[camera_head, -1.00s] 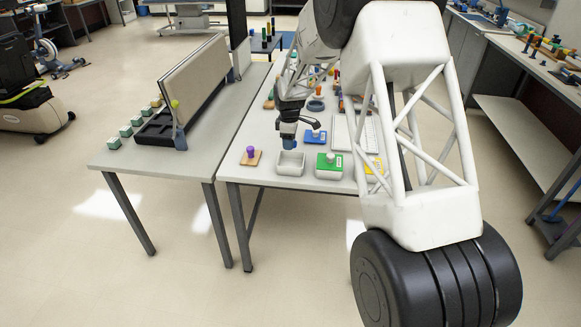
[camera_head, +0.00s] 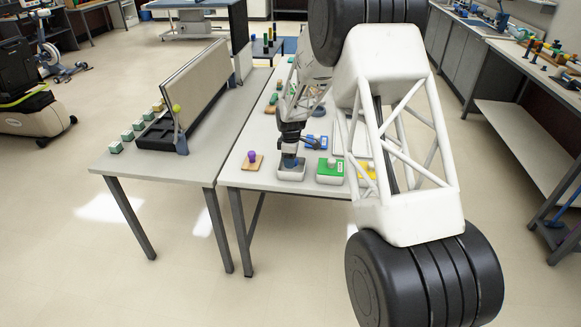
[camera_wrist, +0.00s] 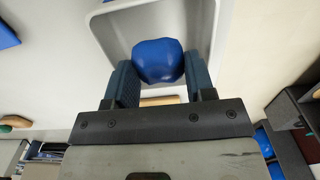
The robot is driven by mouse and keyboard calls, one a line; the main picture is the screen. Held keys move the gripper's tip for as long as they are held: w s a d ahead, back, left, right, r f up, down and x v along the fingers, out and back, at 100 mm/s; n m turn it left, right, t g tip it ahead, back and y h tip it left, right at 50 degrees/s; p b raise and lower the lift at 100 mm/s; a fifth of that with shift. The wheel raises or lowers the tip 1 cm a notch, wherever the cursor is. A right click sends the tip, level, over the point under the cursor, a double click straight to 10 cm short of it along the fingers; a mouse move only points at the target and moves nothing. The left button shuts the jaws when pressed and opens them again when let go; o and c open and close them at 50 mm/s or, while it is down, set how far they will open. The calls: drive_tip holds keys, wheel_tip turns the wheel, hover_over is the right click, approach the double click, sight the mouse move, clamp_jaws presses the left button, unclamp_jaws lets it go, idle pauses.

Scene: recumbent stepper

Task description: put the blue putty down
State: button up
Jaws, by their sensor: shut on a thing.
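The blue putty (camera_wrist: 158,60) is a rounded blue lump held between the two fingers of my gripper (camera_wrist: 157,82) in the wrist view. Behind it is a pale, square, open container (camera_wrist: 108,24), and the putty shows inside its outline. In the head view my gripper (camera_head: 290,160) points down at the same open container (camera_head: 291,175) near the table's front edge. The putty is mostly hidden there. I cannot tell whether the putty touches the container's floor.
A container with a green lid (camera_head: 330,171) stands just right of the open one. A wooden piece with a purple knob (camera_head: 252,160) lies to the left. A blue lid (camera_head: 317,142) lies behind, and a yellow one (camera_head: 367,170) is further right. A divider panel (camera_head: 190,85) stands on the left table.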

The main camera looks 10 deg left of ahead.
drive_tip(key=shift+f, duration=1.8)
drive_tip(key=shift+f, duration=0.1)
drive_tip(key=o, duration=0.7)
drive_tip(key=shift+r, duration=6.1)
